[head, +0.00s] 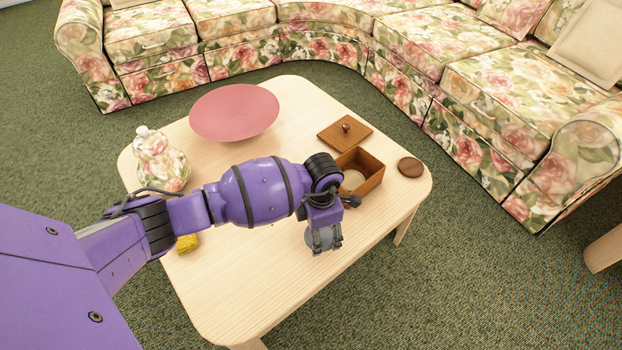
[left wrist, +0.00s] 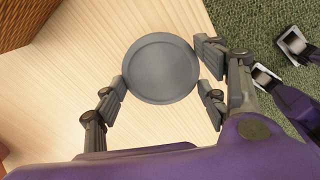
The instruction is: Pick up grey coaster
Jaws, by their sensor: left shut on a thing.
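The grey coaster (left wrist: 160,68) is a round, flat disc with a raised rim. In the left wrist view it lies between the fingers of my left gripper (left wrist: 163,88), which is shut on its edges. In the head view my left gripper (head: 325,247) points down at the near right side of the table, and the coaster (head: 309,238) shows partly behind the fingers. I cannot tell whether it touches the tabletop. My right gripper (left wrist: 278,60) shows at the right of the left wrist view, open and empty, over the carpet.
The wooden table (head: 250,290) also bears an open wooden box (head: 372,182), its lid (head: 345,133), a brown coaster (head: 410,167), a pink plate (head: 234,111), a floral jar (head: 160,165) and a yellow item (head: 187,243). The near tabletop is clear. A floral sofa (head: 400,50) stands behind.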

